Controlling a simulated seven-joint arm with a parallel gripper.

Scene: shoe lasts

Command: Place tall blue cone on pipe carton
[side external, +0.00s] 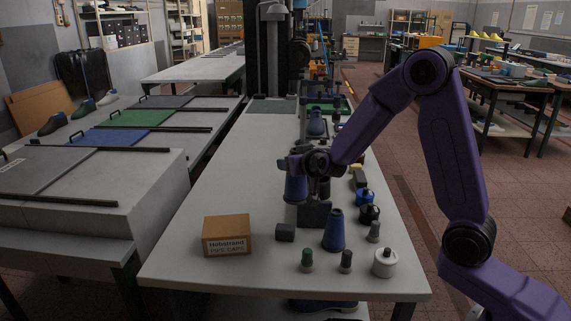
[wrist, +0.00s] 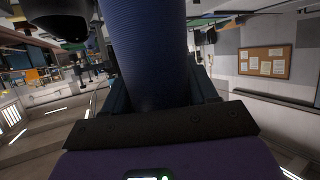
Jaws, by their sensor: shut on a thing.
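My gripper (side external: 299,169) is shut on a blue cone (side external: 296,190) over the middle of the table. The cone looks upright, wide end down; its top is hidden by my gripper. I cannot tell for sure whether its base clears the table. In the wrist view the ribbed blue cone (wrist: 150,50) fills the space between my fingers (wrist: 160,92). The brown pipe carton (side external: 226,236), labelled pipe caps, sits closed at the front left of the table, its flat top bare. My gripper is behind and to the right of it.
Another blue cone (side external: 334,231) stands front right. A dark block (side external: 314,214) and a small dark cube (side external: 285,232) lie between the held cone and the front. Small bottles (side external: 307,261) and a white jar (side external: 384,263) line the front edge. The table (side external: 215,190) behind the carton is clear.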

